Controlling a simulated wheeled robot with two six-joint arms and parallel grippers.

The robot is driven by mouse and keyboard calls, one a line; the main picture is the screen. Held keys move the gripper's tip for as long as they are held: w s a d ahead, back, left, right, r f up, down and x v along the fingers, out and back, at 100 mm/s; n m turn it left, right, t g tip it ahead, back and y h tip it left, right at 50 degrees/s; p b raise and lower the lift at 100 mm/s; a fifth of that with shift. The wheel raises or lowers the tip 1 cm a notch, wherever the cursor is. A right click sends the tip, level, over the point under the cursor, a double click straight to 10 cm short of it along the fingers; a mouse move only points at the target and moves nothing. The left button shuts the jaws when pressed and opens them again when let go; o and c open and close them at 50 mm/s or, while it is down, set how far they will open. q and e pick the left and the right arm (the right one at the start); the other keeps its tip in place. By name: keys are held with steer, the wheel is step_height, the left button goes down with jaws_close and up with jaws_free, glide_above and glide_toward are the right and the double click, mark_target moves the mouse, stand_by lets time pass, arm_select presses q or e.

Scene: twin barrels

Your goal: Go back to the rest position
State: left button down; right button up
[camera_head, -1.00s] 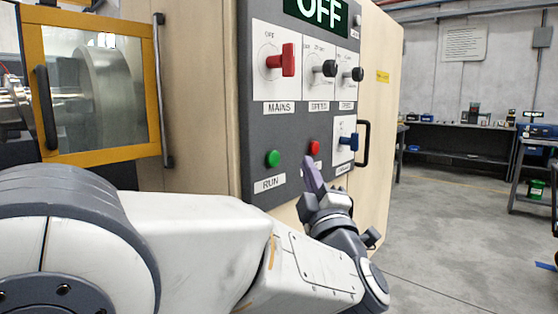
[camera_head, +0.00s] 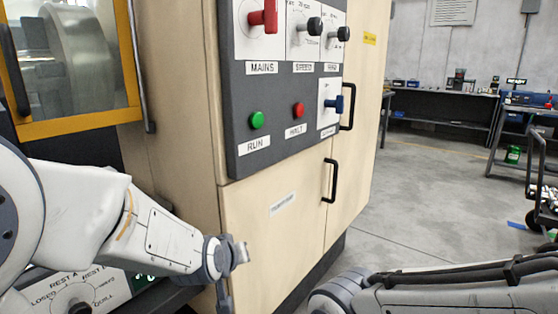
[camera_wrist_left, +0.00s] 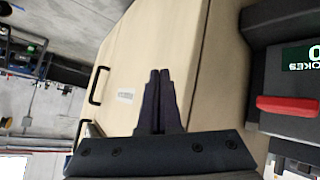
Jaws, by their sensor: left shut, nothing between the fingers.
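My left gripper (camera_wrist_left: 159,76) is shut in the left wrist view, its two dark fingers together with nothing between them. Behind them is the cream cabinet front (camera_wrist_left: 140,60). In the head view my left arm comes in from the left, and its wrist is in front of the lower part of the cabinet (camera_head: 262,240), below the grey control panel (camera_head: 275,90). The fingers are hard to make out there. My right arm lies along the bottom right edge of the head view; its gripper is out of the frame.
Black handles stick out from the cabinet, one at the lower door (camera_head: 329,180). Open floor (camera_head: 420,200) lies to the right.

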arm_select(q)
steer(key=s+a+f+m+g+y, duration=0.1)
steer(key=s+a+f+g, duration=0.35)
steer(key=s, duration=0.25)
steer(key=s+a+f+m+g+y, duration=0.1)
steer(key=s+a+f+g, duration=0.2)
steer(key=s+a+f, duration=0.35)
steer(key=s+d+r+m+g+h, duration=0.1)
steer(key=s+d+r+m, duration=0.25)
steer(key=s+d, duration=0.35)
steer(key=s+d+r+m+g, duration=0.1)
steer(key=s+d+r+m, duration=0.25)
steer(key=s+d, duration=0.45)
step_height(320, 180, up, 28)
steer(key=p, duration=2.8)
steer(key=shift+s, duration=0.2)
steer(key=shift+g, duration=0.25)
